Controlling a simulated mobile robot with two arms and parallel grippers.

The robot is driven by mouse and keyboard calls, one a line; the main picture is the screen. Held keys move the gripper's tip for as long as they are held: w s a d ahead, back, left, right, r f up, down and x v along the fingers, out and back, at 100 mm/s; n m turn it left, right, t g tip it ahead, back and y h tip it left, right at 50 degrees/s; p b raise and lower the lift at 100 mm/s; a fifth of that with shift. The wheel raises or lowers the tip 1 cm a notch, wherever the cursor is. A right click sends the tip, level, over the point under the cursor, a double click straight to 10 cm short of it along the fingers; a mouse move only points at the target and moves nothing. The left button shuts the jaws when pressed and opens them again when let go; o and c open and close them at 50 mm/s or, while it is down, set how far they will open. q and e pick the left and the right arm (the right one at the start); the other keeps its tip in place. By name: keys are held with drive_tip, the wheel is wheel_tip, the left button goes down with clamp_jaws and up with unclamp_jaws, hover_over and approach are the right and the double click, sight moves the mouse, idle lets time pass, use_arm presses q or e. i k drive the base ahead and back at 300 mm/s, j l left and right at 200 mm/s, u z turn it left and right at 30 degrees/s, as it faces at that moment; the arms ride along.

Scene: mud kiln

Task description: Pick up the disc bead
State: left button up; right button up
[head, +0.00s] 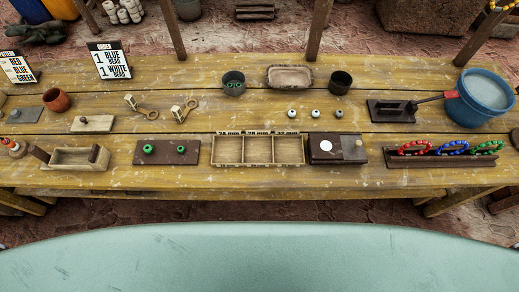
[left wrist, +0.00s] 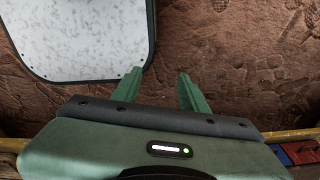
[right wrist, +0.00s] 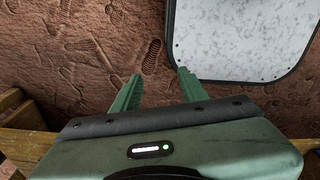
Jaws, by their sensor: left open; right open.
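Three small pale beads with dark centres stand in a row on the wooden table (head: 220,100) in the head view: a left one (head: 291,113), a middle one (head: 315,113) and a right one (head: 338,113). I cannot tell from their shapes which is a disc. My left gripper (left wrist: 160,74) is open and empty above brown ground. My right gripper (right wrist: 160,74) is also open and empty above the ground. Neither gripper shows in the head view.
A three-compartment wooden tray (head: 258,163) stands at the table's front middle, beside a dark box (head: 325,150). Two dark cups, left (head: 234,78) and right (head: 341,82), and a shallow dish (head: 290,66) stand behind. A blue bucket (head: 477,112) and a bracelet rack (head: 443,162) are at right.

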sight(150, 150)
drive_tip(key=j+u, duration=0.1)
drive_tip(key=u, duration=0.25)
drive_tip(key=k+j+u, duration=0.1)
drive_tip(key=u, duration=0.2)
drive_tip(key=j+u, duration=0.1)
drive_tip(key=u, duration=0.25)
